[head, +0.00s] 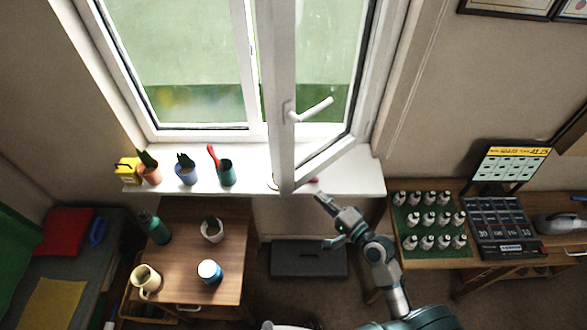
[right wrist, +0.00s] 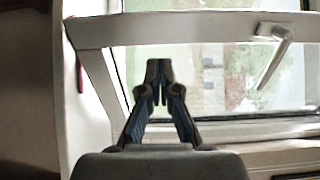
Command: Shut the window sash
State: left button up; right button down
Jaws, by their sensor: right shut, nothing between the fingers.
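The white window sash (head: 281,100) stands swung open into the room, its free lower corner above the sill. Its white handle (head: 312,110) sticks out sideways from the sash; it also shows in the right wrist view (right wrist: 273,58) at upper right. My right gripper (head: 322,199) is shut and empty, just right of and below the sash's lower corner, near the sill's front edge. In the right wrist view my right gripper (right wrist: 158,68) points at the window, with the sash frame (right wrist: 190,27) crossing above its fingertips. I cannot tell whether they touch. My left gripper is not in view.
The white sill (head: 255,185) holds several pots and a yellow box (head: 127,170) at left. A wooden table (head: 185,265) with a bottle, mug and jars stands below left. A desk (head: 450,255) with rows of small bottles is at right.

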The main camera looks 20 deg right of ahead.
aim_at(288, 166)
jog(key=p+x, duration=0.1)
jog(key=x, duration=0.5)
jog(key=p+x, duration=0.1)
jog(key=x, duration=0.5)
jog(key=shift+w+d+f, duration=0.1)
jog(key=shift+d+f, duration=0.05)
jog(key=shift+d, duration=0.05)
jog(key=shift+w+a+f, duration=0.1)
jog(key=shift+w+a, duration=0.4)
